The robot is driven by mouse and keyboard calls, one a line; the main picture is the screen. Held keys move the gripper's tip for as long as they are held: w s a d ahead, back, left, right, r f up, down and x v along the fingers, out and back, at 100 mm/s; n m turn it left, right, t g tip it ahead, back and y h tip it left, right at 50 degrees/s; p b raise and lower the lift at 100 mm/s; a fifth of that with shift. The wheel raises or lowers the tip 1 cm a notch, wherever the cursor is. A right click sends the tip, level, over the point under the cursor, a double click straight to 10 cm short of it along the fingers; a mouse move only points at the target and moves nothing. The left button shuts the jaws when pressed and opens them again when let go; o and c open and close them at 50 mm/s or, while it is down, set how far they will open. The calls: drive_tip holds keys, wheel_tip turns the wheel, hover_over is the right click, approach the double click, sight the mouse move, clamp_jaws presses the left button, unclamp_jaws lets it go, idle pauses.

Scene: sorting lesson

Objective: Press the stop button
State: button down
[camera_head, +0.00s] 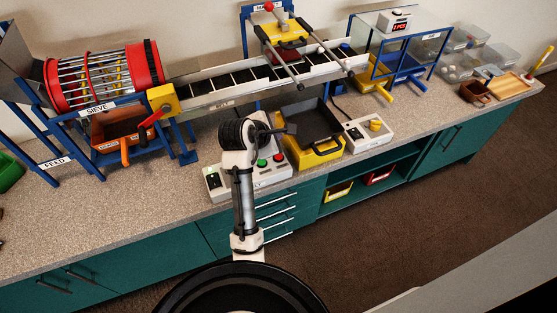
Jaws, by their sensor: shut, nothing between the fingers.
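A white control box (270,177) stands at the front edge of the bench, partly behind my arm. On it are a red button (278,157), which looks like the stop button, and a green button (262,163) to its left. My gripper (291,129) is shut and empty. It appears in the picture just above the red button, beside the dark pan. I cannot tell its exact height above the box, and the fingertips are small and dark here.
A yellow unit with a dark pan (312,124) stands right of the box, then another white box with a yellow knob (376,125). Behind runs a conveyor (222,92), with a red-ended drum sieve (105,77) at left. The brown floor (400,220) is clear at right.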

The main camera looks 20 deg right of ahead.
drive_tip(key=b, duration=0.5)
hover_over(276, 158)
wheel_tip(276, 158, down, 4)
drive_tip(key=shift+f, duration=1.1)
drive_tip(key=shift+f+p, duration=0.15)
drive_tip(key=shift+p, duration=0.4)
idle(0.3)
drive_tip(key=shift+f, duration=0.7)
idle(0.6)
drive_tip(key=shift+p, duration=0.3)
drive_tip(key=shift+r+p, duration=0.85)
drive_tip(key=shift+p, duration=0.4)
